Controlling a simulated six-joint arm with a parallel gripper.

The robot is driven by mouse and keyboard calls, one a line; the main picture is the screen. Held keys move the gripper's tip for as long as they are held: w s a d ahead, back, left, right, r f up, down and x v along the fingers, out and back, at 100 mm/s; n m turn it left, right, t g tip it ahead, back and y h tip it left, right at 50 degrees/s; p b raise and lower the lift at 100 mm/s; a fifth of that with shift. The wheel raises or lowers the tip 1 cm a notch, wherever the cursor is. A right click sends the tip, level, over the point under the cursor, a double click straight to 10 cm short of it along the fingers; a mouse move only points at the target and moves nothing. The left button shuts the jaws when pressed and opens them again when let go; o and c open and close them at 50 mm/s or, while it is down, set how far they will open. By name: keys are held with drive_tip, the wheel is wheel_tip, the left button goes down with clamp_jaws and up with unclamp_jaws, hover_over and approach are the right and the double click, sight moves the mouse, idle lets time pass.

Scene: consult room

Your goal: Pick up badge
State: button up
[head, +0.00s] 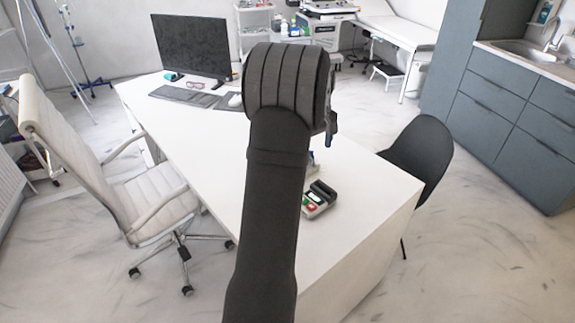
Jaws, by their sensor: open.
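I cannot make out a badge in the head view. The white desk (372,186) fills the middle, and my dark arm crosses in front of it and hides a strip of its top. My gripper's fingers do not show; they are hidden behind my arm or out of frame.
A monitor (191,45), keyboard (184,95) and glasses (196,86) are at the far left. A white chair (150,190) and dark chair (422,150) flank the desk. The desk's right end is clear.

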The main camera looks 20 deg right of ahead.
drive_tip(key=w+a+n+h, duration=0.1)
drive_tip(key=w+a+n, duration=0.5)
drive_tip(key=w+n, duration=0.9)
drive_tip(key=s+f+n, duration=0.1)
drive_tip(key=f, duration=0.4)
drive_tip(key=s+d+f+n, duration=0.1)
drive_tip(key=f, duration=0.5)
drive_tip(key=d+f+n, duration=0.1)
drive_tip(key=f+n, duration=0.1)
drive_tip(key=f, duration=0.3)
drive_tip(key=shift+s+f+t, duration=0.15)
drive_tip(key=shift+s+t, duration=0.15)
drive_tip(key=shift+s, duration=0.1)
drive_tip(key=c, duration=1)
